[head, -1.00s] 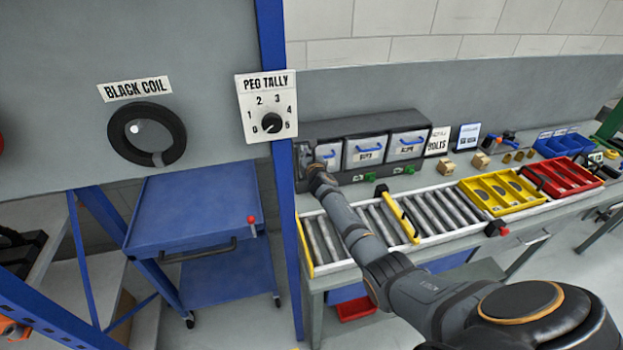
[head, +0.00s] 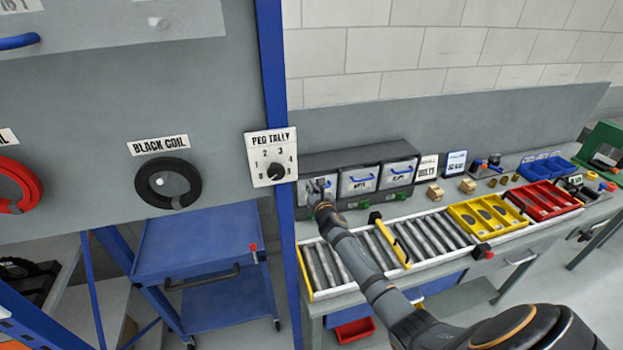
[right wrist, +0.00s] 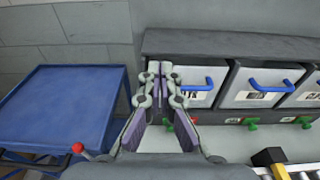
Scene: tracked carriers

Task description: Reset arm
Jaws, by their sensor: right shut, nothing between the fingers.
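My right arm comes in from the lower right of the head view. Its gripper (head: 322,208) is at the left end of the row of grey drawers, partly hidden by my own wrist. In the right wrist view the gripper (right wrist: 160,70) has its fingertips together, with nothing between them. The fingertips overlap the left end of the drawer unit (right wrist: 215,42) in that view; I cannot tell whether they touch it. My left gripper is in neither view.
A roller conveyor (head: 318,268) runs along the bench, with yellow (head: 484,217) and red (head: 543,201) trays. A blue cart (head: 190,245) stands left of the blue post (head: 274,100). The panel holds a black coil (head: 167,183) and a peg tally dial (head: 276,172).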

